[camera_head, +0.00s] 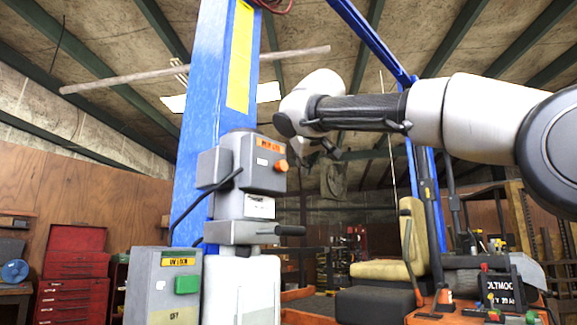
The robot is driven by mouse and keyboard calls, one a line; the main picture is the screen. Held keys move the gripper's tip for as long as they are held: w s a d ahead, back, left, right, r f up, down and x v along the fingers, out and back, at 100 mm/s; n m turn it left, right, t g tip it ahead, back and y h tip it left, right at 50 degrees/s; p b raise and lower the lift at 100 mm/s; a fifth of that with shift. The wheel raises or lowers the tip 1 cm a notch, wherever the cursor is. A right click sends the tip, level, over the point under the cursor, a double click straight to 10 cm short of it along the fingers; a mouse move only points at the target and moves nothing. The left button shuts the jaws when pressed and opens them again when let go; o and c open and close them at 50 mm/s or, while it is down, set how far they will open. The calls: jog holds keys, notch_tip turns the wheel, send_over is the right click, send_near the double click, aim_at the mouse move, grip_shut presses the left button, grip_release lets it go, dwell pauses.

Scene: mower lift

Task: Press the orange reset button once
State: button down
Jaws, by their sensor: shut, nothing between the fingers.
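The orange reset button (281,165) sticks out from the right side of a grey control box (252,165) on the blue lift post (207,110). The box has an orange label above the button. My gripper (334,157) is shut and empty, to the right of the button and slightly above it in the picture, with a visible gap between them. My arm comes in from the right edge. The fingers are small and dark in this view, and their depth relative to the button is hard to judge.
A dark lever (290,230) juts right below the box. A lower grey box (163,285) carries a green button (187,284). A mower with a tan seat (405,250) stands at the right. A red tool cabinet (72,270) is at the left.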

jog(key=shift+w+a, duration=0.5)
jog(key=shift+a, duration=0.1)
dwell(1.1)
jog(key=shift+w+a, duration=0.25)
jog(key=shift+a, duration=0.1)
jog(key=shift+w+a, duration=0.35)
jog(key=shift+a, duration=0.15)
dwell(0.8)
jog(key=shift+d, duration=0.1)
jog(key=shift+s+d, duration=0.6)
jog(key=shift+d, duration=0.15)
jog(key=shift+s+d, duration=0.8)
jog(key=shift+d, duration=0.2)
jog(key=shift+s+d, duration=0.75)
jog(key=shift+d, duration=0.2)
